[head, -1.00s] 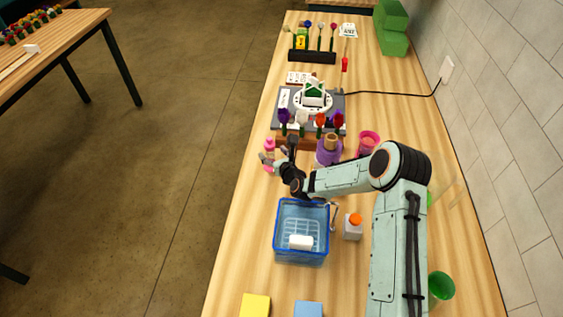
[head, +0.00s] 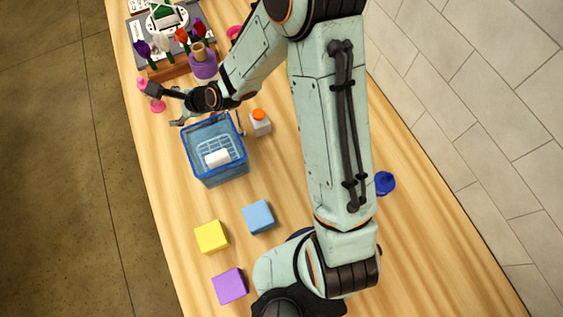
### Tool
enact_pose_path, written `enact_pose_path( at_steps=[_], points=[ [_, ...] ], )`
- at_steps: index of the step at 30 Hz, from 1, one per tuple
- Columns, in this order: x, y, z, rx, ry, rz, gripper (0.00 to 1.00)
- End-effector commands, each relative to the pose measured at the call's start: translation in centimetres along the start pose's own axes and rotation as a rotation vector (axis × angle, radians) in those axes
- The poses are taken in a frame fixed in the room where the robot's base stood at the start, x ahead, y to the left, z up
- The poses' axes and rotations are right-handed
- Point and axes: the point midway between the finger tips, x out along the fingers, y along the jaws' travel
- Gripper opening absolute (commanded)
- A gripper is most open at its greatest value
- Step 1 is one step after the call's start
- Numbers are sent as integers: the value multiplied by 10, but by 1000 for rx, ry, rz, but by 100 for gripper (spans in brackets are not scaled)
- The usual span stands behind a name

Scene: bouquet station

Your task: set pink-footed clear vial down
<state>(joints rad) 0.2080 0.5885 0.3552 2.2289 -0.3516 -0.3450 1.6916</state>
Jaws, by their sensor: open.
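The pink-footed clear vial (head: 157,105) stands on the wooden table near its left edge, beside the flower rack. Its pink foot and pink upper part show; the clear body between is small and hard to make out. My gripper (head: 163,106) is open at the vial, with one dark finger at the vial's upper part and the other finger nearer the blue basket. I cannot tell whether a finger touches the vial.
A blue basket (head: 189,160) with a white block inside stands close below my gripper. A grey, orange-topped bottle (head: 260,124) and purple holder (head: 203,68) are nearby. Yellow (head: 211,237), blue (head: 258,216) and purple (head: 230,286) blocks lie nearer me.

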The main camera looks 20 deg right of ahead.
Motion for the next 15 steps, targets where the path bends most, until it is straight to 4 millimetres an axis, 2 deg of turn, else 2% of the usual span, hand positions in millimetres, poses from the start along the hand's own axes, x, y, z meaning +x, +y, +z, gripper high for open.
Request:
enact_pose_path(
  at_steps=[1,3,5,6,9,12,15],
  points=[
    [-26,3,3,-225,53,68,58],
    [-66,15,-2,-538,123,204,58],
    [-104,27,-6,-776,163,329,58],
    [-130,36,-9,-921,176,415,58],
    [-193,64,-14,-1214,156,620,58],
    [-244,92,-16,-1416,76,781,58],
    [-278,116,-16,-1543,-22,881,58]
  ],
)
